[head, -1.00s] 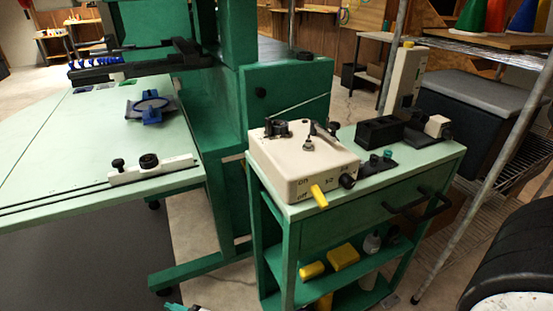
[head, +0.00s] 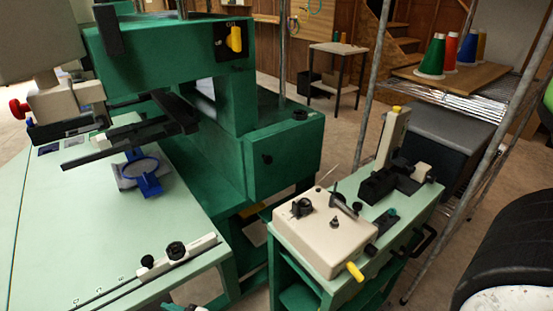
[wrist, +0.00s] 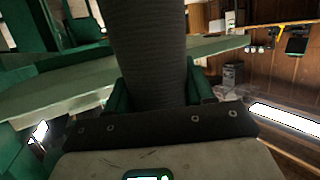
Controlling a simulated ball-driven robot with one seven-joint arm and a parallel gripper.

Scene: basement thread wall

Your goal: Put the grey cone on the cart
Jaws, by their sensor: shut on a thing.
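The grey cone (wrist: 148,50) is dark, ribbed and large in the wrist view, and its upper end runs out of the picture. My gripper (wrist: 158,92) has a green finger on each side of the cone and is shut on it. I cannot clearly make out the gripper or the held cone in the head view. The green cart (head: 412,208) stands at the lower middle right of the head view. Its pale green top carries a cream control box (head: 325,230) and a black winder-like device (head: 378,188).
A green machine (head: 200,140) and its pale table (head: 190,225) stand left of the cart. A metal rack (head: 470,110) with coloured cones (head: 433,55) rises behind right, its post close to the cart. Little of the cart top is bare, mainly along its right edge.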

